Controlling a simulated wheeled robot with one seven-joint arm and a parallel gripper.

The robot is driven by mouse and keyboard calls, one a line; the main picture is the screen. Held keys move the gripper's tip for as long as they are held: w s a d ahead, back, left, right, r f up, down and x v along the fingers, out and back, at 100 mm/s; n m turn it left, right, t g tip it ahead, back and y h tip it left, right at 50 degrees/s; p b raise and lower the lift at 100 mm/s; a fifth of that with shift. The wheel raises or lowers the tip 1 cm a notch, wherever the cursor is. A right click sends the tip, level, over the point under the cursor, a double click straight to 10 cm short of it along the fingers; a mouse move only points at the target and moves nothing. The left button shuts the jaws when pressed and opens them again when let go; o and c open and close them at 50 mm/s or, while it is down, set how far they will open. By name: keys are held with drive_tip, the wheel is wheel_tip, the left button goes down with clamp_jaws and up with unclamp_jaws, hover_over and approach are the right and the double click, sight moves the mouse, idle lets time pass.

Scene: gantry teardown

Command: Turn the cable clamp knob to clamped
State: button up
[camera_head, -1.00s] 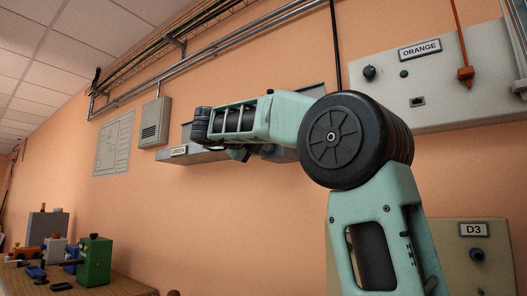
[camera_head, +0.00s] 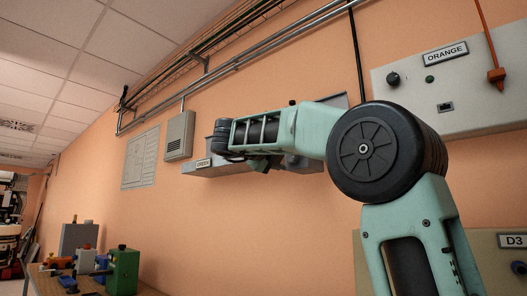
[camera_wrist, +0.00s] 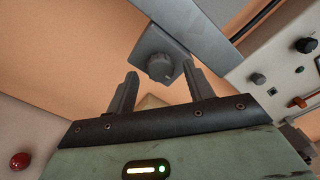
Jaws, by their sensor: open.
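A round grey ribbed knob (camera_wrist: 160,67) stands on a grey square housing (camera_wrist: 148,48) in the wrist view; it looks like the cable clamp knob. My gripper (camera_wrist: 161,70) is open, with one finger to the left of the knob and one to the right. I see no clear contact, and the exact gap in depth cannot be told. No marking of the knob's position is readable. In the head view my arm reaches to the wall unit labelled GREEN (camera_head: 203,163) and hides the knob; the fingers are not clearly visible there.
The ORANGE panel (camera_head: 450,112) with a black knob and hanging cable is at upper right. A D3 panel (camera_head: 490,262) is below it. A bench (camera_head: 145,291) with a green block (camera_head: 122,272) stands at lower left.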

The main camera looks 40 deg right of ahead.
drive_tip(key=s+a+b, duration=0.1)
drive_tip(key=a, duration=1.5)
drive_tip(key=shift+s, duration=0.15)
